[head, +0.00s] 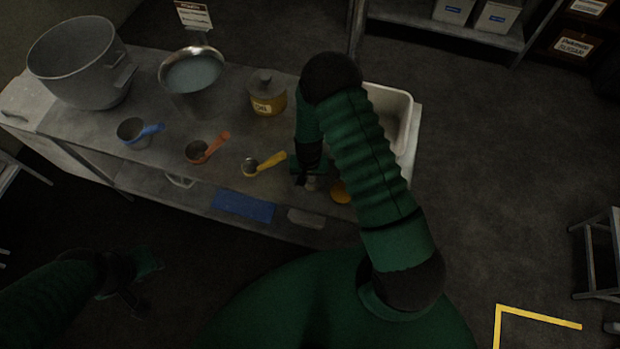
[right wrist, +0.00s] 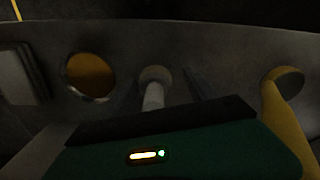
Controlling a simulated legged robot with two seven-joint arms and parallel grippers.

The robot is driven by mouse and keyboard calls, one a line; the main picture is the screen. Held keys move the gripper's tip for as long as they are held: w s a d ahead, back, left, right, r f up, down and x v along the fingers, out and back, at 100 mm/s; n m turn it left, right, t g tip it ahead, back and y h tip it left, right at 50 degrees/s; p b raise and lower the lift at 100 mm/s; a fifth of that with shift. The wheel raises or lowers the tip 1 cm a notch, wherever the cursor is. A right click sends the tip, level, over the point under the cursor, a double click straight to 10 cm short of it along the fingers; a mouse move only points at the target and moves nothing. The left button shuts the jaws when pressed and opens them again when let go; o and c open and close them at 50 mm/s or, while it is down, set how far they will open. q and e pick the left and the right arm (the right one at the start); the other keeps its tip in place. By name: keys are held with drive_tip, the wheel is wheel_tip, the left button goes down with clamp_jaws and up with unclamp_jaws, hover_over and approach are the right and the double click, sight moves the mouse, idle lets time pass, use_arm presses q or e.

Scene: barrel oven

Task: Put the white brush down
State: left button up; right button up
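The white brush shows in the right wrist view as a pale handle with a rounded end (right wrist: 153,90), in front of the gripper body. In the head view only a small pale bit of it (head: 311,184) shows under my right gripper (head: 307,172). That gripper is low over the counter's front part, between the yellow scoop (head: 263,163) and an orange round thing (head: 341,193). Dark narrow shapes flank the brush, but I cannot tell whether the fingers touch it. My left gripper (head: 140,283) is open and empty, away from the counter at lower left.
The counter (head: 225,125) holds a large pot (head: 75,70), a metal bowl (head: 190,88), a lidded yellow jar (head: 266,103), a blue scoop (head: 134,133) and an orange scoop (head: 200,151). A white tub (head: 403,106) stands at right, partly behind my right arm. A blue patch (head: 244,206) lies along the front.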

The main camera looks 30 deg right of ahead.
drive_tip(key=shift+a+r, duration=0.1)
drive_tip(key=shift+a, duration=0.2)
drive_tip(key=shift+d+r, duration=0.1)
drive_tip(key=shift+d, duration=0.3)
drive_tip(key=r, duration=0.2)
drive_tip(key=d+r+b, duration=0.1)
drive_tip(key=r, duration=0.1)
drive_tip(key=shift+w+d+r, duration=0.1)
drive_tip(key=shift+d+r, duration=0.05)
drive_tip(key=shift+r, duration=0.1)
wheel_tip(320, 180, up, 9)
drive_tip(key=a, duration=0.3)
wheel_tip(320, 180, up, 5)
drive_tip(key=n+t, duration=0.1)
drive_tip(key=n, duration=0.2)
hover_over(307, 185)
drive_tip(key=s+a, duration=0.3)
use_arm(q)
drive_tip(key=shift+s+d+f+b, duration=0.1)
drive_tip(key=shift+f+b, duration=2.05)
drive_tip(key=shift+f, duration=0.45)
use_arm(e)
drive_tip(key=s+a+r+n+t, duration=0.1)
drive_tip(key=s+a+n, duration=0.1)
drive_tip(key=s, duration=0.4)
drive_tip(key=shift+a+r+n+t, duration=0.3)
drive_tip(key=shift+a+n, duration=0.1)
drive_tip(key=shift+n, duration=0.5)
